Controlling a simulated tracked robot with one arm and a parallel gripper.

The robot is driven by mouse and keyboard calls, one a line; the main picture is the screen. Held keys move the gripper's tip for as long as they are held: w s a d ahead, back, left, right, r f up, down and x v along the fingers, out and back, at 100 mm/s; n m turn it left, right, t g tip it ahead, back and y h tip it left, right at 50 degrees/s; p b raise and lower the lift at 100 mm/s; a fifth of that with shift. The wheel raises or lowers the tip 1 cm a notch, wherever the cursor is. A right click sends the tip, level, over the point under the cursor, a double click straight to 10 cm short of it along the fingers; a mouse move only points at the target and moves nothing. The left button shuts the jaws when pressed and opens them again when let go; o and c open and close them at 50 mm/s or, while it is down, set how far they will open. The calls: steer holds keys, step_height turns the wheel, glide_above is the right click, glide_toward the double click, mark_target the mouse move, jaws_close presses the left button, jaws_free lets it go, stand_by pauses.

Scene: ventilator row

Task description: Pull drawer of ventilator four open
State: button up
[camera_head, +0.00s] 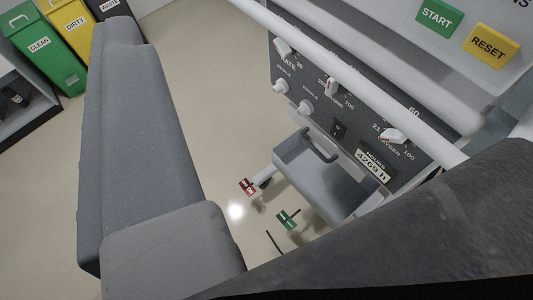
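The ventilator (350,110) stands at the right, with its dark front panel of knobs and an hours counter. Below the panel is a light grey drawer (345,205) with a darker grey bar handle (319,150). I see the drawer from above, and I cannot tell how far out it stands. My gripper (320,120) is open. One large grey finger fills the left, and a dark part of it crosses the lower right. The drawer and handle show in the space between, apart from the fingers.
A white rail (350,70) crosses in front of the panel. Start (438,18) and reset (491,46) buttons are at upper right. Green (45,45) and yellow (80,30) bins stand upper left. Floor between is clear.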

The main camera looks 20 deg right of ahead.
steer(key=w+a+f+m+t+p, duration=0.1)
steer(key=w+a+f+m, duration=0.1)
steer(key=w+f+m, duration=0.35)
steer(key=w+a+f+m+p, duration=0.1)
steer(key=w+f+m, duration=0.2)
steer(key=w, duration=0.6)
steer(key=w+d+f+m+h+p, duration=0.25)
steer(key=w+f+m, duration=0.5)
steer(key=f, duration=0.45)
steer(key=s+d+f+m+g+h+p, duration=0.1)
steer(key=d+f+m+g+h, duration=0.2)
steer(key=f, duration=0.4)
steer(key=d+f+m+h, duration=0.1)
steer(key=f+m+h, duration=0.25)
steer(key=f, duration=0.45)
steer(key=s+d+f+m+g+h+p, duration=0.1)
steer(key=s+d+f+m+g+h, duration=0.25)
steer(key=s+f, duration=0.2)
steer(key=s+d+f+m+g+h+p, duration=0.1)
steer(key=s+d+f+m+g+h, duration=0.15)
steer(key=s+d+f, duration=0.35)
steer(key=w+d+f+t+b, duration=0.1)
steer(key=w+d+f+b, duration=0.2)
steer(key=w+d, duration=0.5)
steer(key=shift+d+f+y, duration=0.2)
steer(key=shift+d+y, duration=0.15)
steer(key=shift+y, duration=0.05)
jaws_close()
